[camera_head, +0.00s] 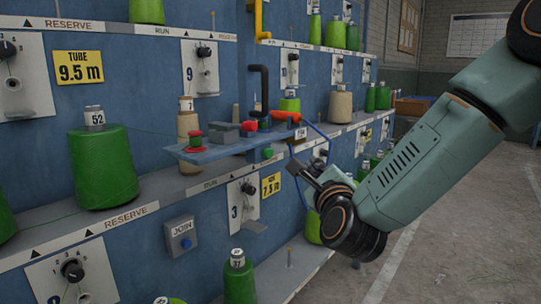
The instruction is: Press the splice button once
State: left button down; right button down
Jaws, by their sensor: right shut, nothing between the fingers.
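A grey box marked JOIN (181,238) with a round blue button (186,243) is fixed to the blue panel at lower middle. No label reading "splice" is legible. My right gripper (293,167) comes in from the right and is shut and empty. In the picture it is to the right of the blue shelf and up and right of the JOIN box, apart from the blue button. My left gripper is out of view.
Shelves hold several green yarn cones, such as a big one labelled 52 (103,165), and a beige cone (188,135). Selector knobs (243,200) stick out of the panel. A blue hose (318,128) hangs near my right gripper. Open floor (440,240) lies to the right.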

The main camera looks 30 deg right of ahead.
aim_at(268, 153)
jog(key=w+a+b, duration=0.1)
jog(key=w+a, duration=0.2)
jog(key=w, duration=0.5)
jog(key=shift+a, duration=0.25)
dwell(1.4)
jog(key=shift+w+a, duration=0.2)
jog(key=shift+w, duration=0.2)
jog(key=shift+w+a+b, duration=0.2)
jog(key=shift+w+b, duration=0.1)
jog(key=shift+w, duration=0.2)
dwell(0.8)
jog(key=shift+s, duration=0.1)
jog(key=shift+s+d, duration=0.35)
jog(key=shift+s, duration=0.5)
